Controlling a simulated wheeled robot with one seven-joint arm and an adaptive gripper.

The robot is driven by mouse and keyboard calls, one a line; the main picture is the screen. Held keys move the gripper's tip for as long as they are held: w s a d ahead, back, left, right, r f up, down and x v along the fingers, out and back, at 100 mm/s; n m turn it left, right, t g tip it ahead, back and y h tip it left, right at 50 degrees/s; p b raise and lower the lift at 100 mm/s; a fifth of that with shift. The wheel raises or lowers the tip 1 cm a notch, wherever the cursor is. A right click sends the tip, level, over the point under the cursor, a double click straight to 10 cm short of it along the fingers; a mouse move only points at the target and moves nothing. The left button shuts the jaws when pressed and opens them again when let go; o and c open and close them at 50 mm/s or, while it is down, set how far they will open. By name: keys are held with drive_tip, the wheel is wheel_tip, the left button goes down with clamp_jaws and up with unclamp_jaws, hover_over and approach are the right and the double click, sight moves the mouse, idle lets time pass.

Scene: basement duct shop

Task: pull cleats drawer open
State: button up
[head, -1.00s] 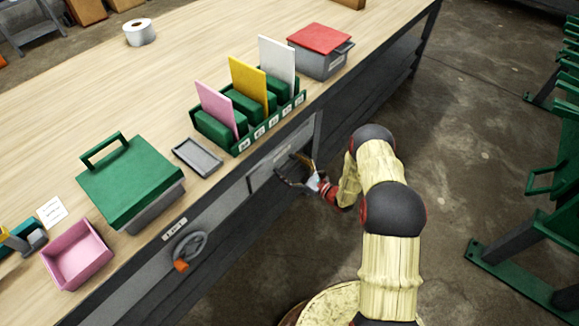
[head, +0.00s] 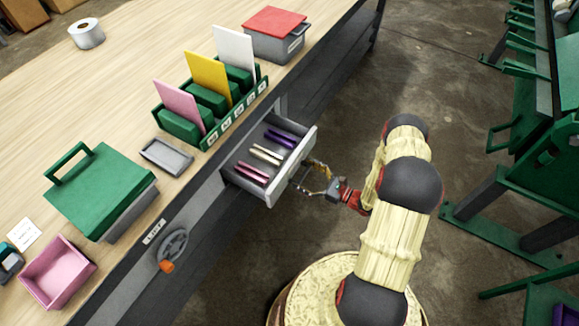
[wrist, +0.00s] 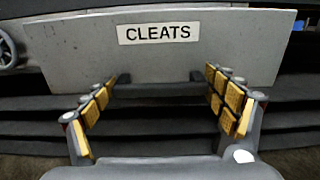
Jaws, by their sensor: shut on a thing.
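The cleats drawer (head: 288,178) stands pulled out from under the workbench in the head view, with purple, cream and pink strips lying inside. In the wrist view its grey front (wrist: 80,55) carries a label reading CLEATS (wrist: 158,33). A dark bar handle (wrist: 160,89) is below the label. My gripper (head: 312,178) is at the drawer front. The exact contact with the handle is hard to see.
On the workbench (head: 120,110) stand a green divider rack (head: 205,110), a grey tray (head: 167,157), a green-lidded box (head: 100,190) and a pink bin (head: 58,272). A handwheel (head: 172,247) is on the bench front. Green racks (head: 520,150) stand at right; floor between is clear.

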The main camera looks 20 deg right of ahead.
drive_tip(key=shift+v, duration=2.2)
drive_tip(key=o, duration=1.6)
drive_tip(key=v, duration=1.2)
